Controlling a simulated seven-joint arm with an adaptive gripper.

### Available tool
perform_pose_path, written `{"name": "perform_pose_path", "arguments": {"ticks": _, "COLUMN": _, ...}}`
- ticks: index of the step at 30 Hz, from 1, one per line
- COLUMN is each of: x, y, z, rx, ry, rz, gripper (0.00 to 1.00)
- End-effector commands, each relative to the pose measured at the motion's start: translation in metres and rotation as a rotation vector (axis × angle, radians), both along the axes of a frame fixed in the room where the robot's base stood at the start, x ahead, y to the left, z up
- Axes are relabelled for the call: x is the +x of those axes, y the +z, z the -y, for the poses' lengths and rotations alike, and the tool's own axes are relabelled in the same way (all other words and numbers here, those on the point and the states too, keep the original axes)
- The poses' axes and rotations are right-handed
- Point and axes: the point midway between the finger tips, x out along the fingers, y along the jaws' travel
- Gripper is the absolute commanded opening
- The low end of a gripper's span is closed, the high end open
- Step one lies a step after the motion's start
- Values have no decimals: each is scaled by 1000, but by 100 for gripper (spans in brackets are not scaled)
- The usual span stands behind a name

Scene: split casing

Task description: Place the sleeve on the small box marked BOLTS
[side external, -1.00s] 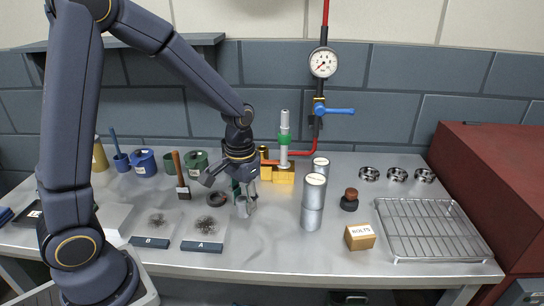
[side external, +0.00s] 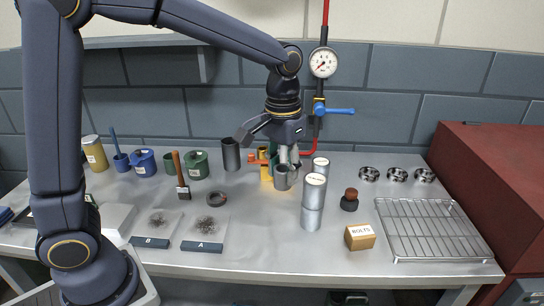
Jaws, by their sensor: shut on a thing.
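My gripper (side external: 284,175) points down near the middle of the bench, in front of the yellow-based fitting. It is shut on a short grey cylinder, which looks like the sleeve (side external: 281,179), held upright between the fingers. The fingers and the fitting behind partly blend with it. The small tan box marked BOLTS (side external: 360,238) sits near the front of the bench, to the right of and nearer than my gripper. Its top is bare.
A tall silver cylinder (side external: 313,203) stands between my gripper and the box. A dark knobbed object (side external: 350,200) stands behind the box, and a wire rack (side external: 430,228) lies to its right. A dark cylinder (side external: 231,155) stands left of my gripper.

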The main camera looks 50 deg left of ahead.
Motion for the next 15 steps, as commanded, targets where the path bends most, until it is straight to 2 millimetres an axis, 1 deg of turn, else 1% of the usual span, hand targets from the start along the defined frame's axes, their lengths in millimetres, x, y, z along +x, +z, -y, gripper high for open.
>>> {"name": "perform_pose_path", "arguments": {"ticks": 1, "x": 12, "y": -1, "z": 21, "rx": 0, "ry": -38, "rz": -3, "gripper": 0}}
{"name": "perform_pose_path", "arguments": {"ticks": 3, "x": 23, "y": -2, "z": 44, "rx": -1, "ry": -80, "rz": -3, "gripper": 0}}
{"name": "perform_pose_path", "arguments": {"ticks": 6, "x": 29, "y": -9, "z": 69, "rx": 0, "ry": -132, "rz": -8, "gripper": 0}}
{"name": "perform_pose_path", "arguments": {"ticks": 9, "x": 27, "y": -18, "z": 80, "rx": 5, "ry": -160, "rz": -26, "gripper": 0}}
{"name": "perform_pose_path", "arguments": {"ticks": 11, "x": 31, "y": -22, "z": 85, "rx": 6, "ry": -167, "rz": -30, "gripper": 0}}
{"name": "perform_pose_path", "arguments": {"ticks": 14, "x": 48, "y": -32, "z": 92, "rx": 7, "ry": -171, "rz": -31, "gripper": 0}}
{"name": "perform_pose_path", "arguments": {"ticks": 15, "x": 58, "y": -36, "z": 95, "rx": 6, "ry": -171, "rz": -31, "gripper": 0}}
